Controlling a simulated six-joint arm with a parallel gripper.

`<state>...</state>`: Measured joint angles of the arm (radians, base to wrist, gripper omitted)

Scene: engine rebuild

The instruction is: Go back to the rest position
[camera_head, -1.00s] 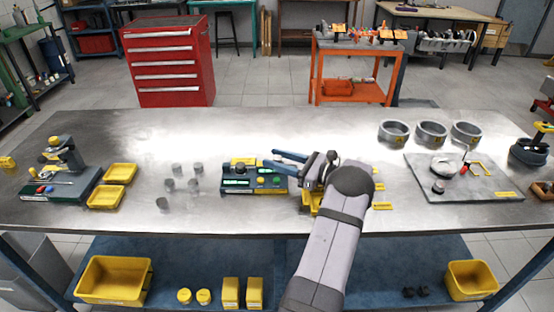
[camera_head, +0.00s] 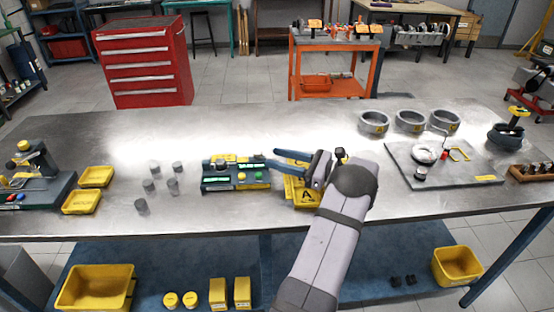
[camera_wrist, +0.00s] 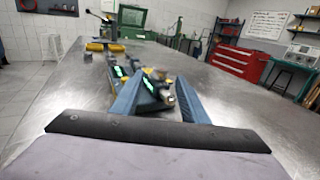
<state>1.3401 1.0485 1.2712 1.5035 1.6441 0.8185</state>
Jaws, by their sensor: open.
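My gripper (camera_head: 272,158) is in the middle of the bench in the head view, above its surface. Its two blue fingers point left, spread apart with nothing between them. A dark green device with lit displays and coloured knobs (camera_head: 235,176) sits just left of the fingertips. In the wrist view, the open fingers (camera_wrist: 160,88) frame this device (camera_wrist: 150,93) from above. A yellow block marked A (camera_head: 302,193) shows below the gripper and is partly hidden by my arm.
Several grey cylinders (camera_head: 149,186) stand left, beside yellow trays (camera_head: 96,177). Several grey rings (camera_head: 374,122) stand at the back right, behind a grey plate (camera_head: 466,178) with parts. The bench (camera_head: 250,125) is clear behind the device. A red cabinet (camera_head: 146,66) stands beyond.

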